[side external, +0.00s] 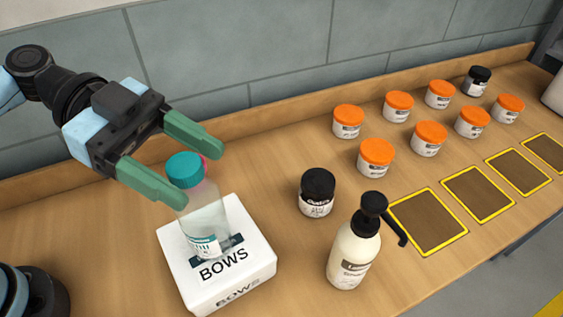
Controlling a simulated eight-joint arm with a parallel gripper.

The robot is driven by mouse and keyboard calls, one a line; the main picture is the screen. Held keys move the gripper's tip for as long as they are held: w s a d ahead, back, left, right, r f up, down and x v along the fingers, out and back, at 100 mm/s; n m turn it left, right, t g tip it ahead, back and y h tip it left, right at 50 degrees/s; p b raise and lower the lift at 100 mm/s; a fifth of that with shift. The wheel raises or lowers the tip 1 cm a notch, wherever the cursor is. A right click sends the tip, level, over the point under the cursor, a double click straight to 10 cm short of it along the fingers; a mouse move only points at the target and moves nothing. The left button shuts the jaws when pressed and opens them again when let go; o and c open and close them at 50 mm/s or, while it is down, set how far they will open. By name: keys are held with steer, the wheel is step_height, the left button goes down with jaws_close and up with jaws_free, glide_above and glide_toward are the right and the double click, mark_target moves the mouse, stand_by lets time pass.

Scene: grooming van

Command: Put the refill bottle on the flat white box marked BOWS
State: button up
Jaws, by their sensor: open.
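The refill bottle (207,215) is clear with a teal cap and a teal-and-white label. It stands upright on top of the flat white box (245,285) marked BOWS, covering part of the box's top. My gripper (203,174) is open, with its green fingers on either side of the bottle's cap at the upper left. I cannot tell whether either finger touches the bottle. A small pink bit shows behind the cap.
A pump bottle (354,250) and a black-lidded jar (317,193) stand right of the box. Several orange-lidded jars (376,158) stand farther back right. Yellow-framed brown squares (427,222) lie along the right front. A low ledge and grey wall run behind.

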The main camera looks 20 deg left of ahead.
steer(key=v, duration=1.2)
steer(key=w+a+f+n+t+y, duration=0.2)
steer(key=a+f+n+t+y, duration=0.15)
steer(key=f+n+y, duration=0.4)
steer(key=w+a+f+n+t+y, duration=0.2)
steer(key=a+n+y, duration=0.1)
steer(key=a+n, duration=0.1)
steer(key=w+a+f+n+t+y, duration=0.1)
steer(key=w+a+f+n+y, duration=0.1)
steer(key=a+n, duration=0.3)
steer(key=shift+w+a+f+n+t+y, duration=0.35)
steer(key=shift+f+n+y, duration=0.1)
steer(key=shift+n, duration=0.3)
